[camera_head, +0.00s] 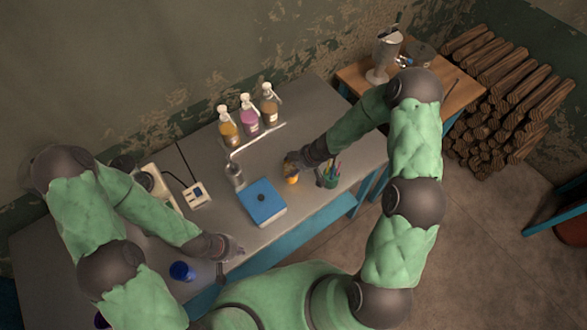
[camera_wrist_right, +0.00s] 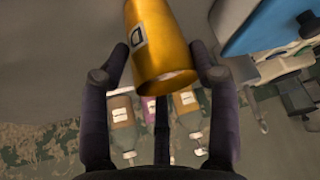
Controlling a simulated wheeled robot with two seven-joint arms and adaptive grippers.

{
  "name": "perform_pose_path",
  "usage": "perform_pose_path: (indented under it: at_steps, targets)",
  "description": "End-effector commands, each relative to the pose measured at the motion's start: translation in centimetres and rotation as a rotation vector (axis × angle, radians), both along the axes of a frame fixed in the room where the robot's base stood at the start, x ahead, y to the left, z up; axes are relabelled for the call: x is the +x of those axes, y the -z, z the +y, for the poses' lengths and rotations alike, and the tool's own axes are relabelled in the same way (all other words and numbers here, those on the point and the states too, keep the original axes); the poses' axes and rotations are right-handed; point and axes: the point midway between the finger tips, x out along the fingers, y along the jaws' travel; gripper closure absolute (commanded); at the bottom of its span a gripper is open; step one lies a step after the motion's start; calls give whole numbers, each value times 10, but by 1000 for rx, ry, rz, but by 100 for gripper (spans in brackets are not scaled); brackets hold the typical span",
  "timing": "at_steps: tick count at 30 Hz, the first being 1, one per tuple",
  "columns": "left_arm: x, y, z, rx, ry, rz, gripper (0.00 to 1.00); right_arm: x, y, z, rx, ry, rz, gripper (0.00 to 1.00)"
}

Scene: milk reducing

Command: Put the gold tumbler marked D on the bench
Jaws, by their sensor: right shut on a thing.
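The gold tumbler (camera_wrist_right: 160,45) is between the two fingers of my right gripper (camera_wrist_right: 160,68) in the right wrist view, with its D label facing the camera. My right gripper is shut on it. In the head view my right gripper (camera_head: 291,166) is over the grey bench (camera_head: 310,115), and a bit of the tumbler (camera_head: 292,180) shows below the fingers. I cannot tell whether the tumbler touches the bench. My left gripper (camera_head: 236,250) is low near the bench's front edge; its fingers are too small to read.
A blue-topped box (camera_head: 262,203) lies left of the right gripper, and a green pen holder (camera_head: 328,176) stands close on its right. Several pump bottles (camera_head: 249,118) stand behind. A blue cup (camera_head: 182,271) is near the left gripper. A wooden table (camera_head: 455,90) is at back right.

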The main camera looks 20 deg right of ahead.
Motion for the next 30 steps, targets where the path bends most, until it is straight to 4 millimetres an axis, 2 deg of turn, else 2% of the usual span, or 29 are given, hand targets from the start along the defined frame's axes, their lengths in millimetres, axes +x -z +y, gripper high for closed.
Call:
perform_pose_path:
  at_steps: [12,13,15,26,30]
  targets:
    - [0,3,0,0,0,-1,100,1,4,0,0,-1,-2,87]
    - [0,3,0,0,0,-1,100,0,5,0,0,-1,-2,33]
    - [0,3,0,0,0,-1,100,0,4,0,0,-1,-2,15]
    - [0,2,0,0,0,-1,100,0,3,0,0,-1,-2,15]
    - [0,-5,0,0,0,0,100,-1,-7,-3,0,1,-2,15]
